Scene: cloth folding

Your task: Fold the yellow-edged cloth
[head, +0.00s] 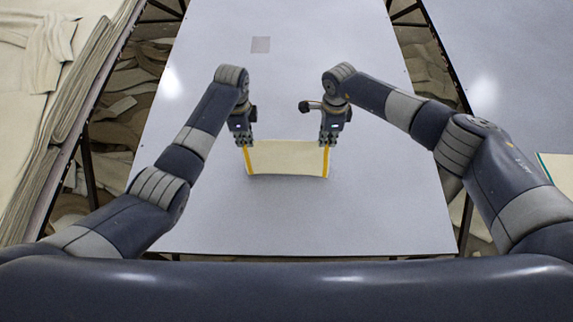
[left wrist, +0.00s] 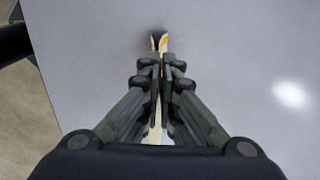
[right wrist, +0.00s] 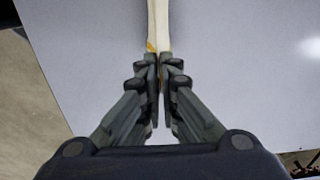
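The cream cloth (head: 287,158) has yellow side edges and hangs or lies between my two grippers in the middle of the grey table. My left gripper (head: 244,144) is at its far left corner, and my right gripper (head: 328,144) is at its far right corner. In the left wrist view, my left fingers (left wrist: 159,62) are closed together on a cloth edge (left wrist: 157,42) with yellow on it. In the right wrist view, my right fingers (right wrist: 158,65) are closed on a narrow cream strip of the cloth (right wrist: 158,22). The cloth portion between the fingers is mostly hidden.
The grey table (head: 200,220) is clear around the cloth. Piled beige fabric (head: 45,60) is at the left, and another table (head: 510,60) stands at the right, with a green-edged cloth (head: 558,170).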

